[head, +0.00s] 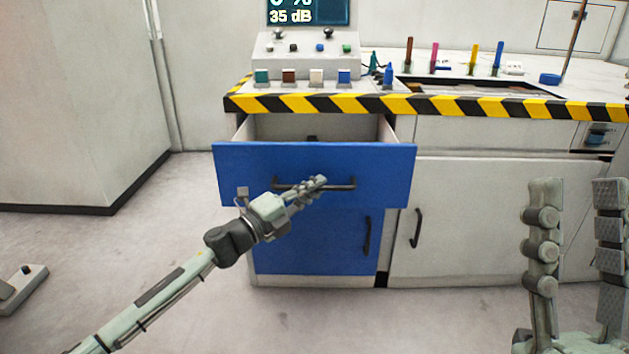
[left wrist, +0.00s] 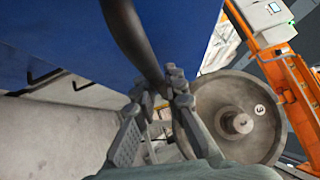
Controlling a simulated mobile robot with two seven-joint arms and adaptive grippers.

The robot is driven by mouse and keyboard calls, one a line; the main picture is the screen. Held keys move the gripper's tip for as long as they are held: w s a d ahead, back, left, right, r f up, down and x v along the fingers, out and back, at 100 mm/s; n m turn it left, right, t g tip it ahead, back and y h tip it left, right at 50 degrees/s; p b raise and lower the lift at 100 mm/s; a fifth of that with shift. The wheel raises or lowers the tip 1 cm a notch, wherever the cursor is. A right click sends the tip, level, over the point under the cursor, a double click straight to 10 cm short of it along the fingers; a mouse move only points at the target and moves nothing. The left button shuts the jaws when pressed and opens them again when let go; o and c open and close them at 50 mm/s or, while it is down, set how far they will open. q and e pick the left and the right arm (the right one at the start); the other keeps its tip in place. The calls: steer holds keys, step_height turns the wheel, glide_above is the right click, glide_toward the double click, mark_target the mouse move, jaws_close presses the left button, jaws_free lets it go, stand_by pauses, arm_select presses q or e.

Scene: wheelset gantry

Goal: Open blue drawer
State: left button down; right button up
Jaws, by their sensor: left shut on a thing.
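The blue drawer (head: 240,165) is pulled out from the cabinet under the bench, and its pale inside shows behind the front. A small dark thing shows inside it, too small to name. My left gripper (head: 318,184) is at the dark bar handle (head: 342,188) on the drawer front and is shut on it. In the left wrist view the fingers (left wrist: 163,82) meet around the dark handle (left wrist: 133,40), with the blue front (left wrist: 70,35) behind. My right gripper (head: 577,190) is at the lower right, fingers apart and empty, away from the drawer.
A blue cupboard door (head: 310,240) is below the drawer, with a white door (head: 470,210) to its right. A striped bench edge (head: 430,104) and button panel (head: 305,75) are above. The left wrist view shows a large wheel (left wrist: 215,110) and orange frame (left wrist: 285,90). The floor in front is clear.

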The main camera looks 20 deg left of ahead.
arm_select(q)
steer(key=shift+s+d, duration=0.1)
steer(key=shift+s, duration=0.4)
steer(key=c, duration=1.6)
jaws_free()
steer(key=v, duration=1.2)
steer(key=shift+r, duration=0.1)
